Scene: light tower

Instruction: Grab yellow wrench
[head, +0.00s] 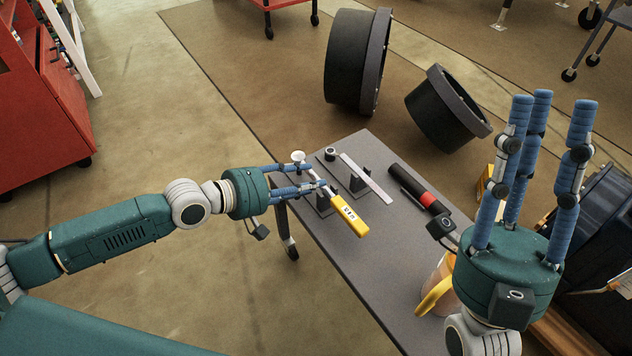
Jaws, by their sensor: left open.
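The yellow wrench (348,215) has a yellow handle and a silver shaft and head; it rests at a slant over a small dark stand on the grey table (375,265). My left gripper (318,180) reaches in from the left, its blue fingers at the shaft just above the yellow handle. They are open and partly hide the shaft; I cannot tell whether they touch it. My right gripper (550,108) is raised at the right, fingers pointing up, spread and empty, well apart from the wrench.
A silver wrench (366,177) lies on another stand close to the right. A black and red flashlight (418,188) and a yellow-handled container (437,290) are farther right. Large black cylinders (356,60) stand beyond the table. A red cabinet (40,110) is at the far left.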

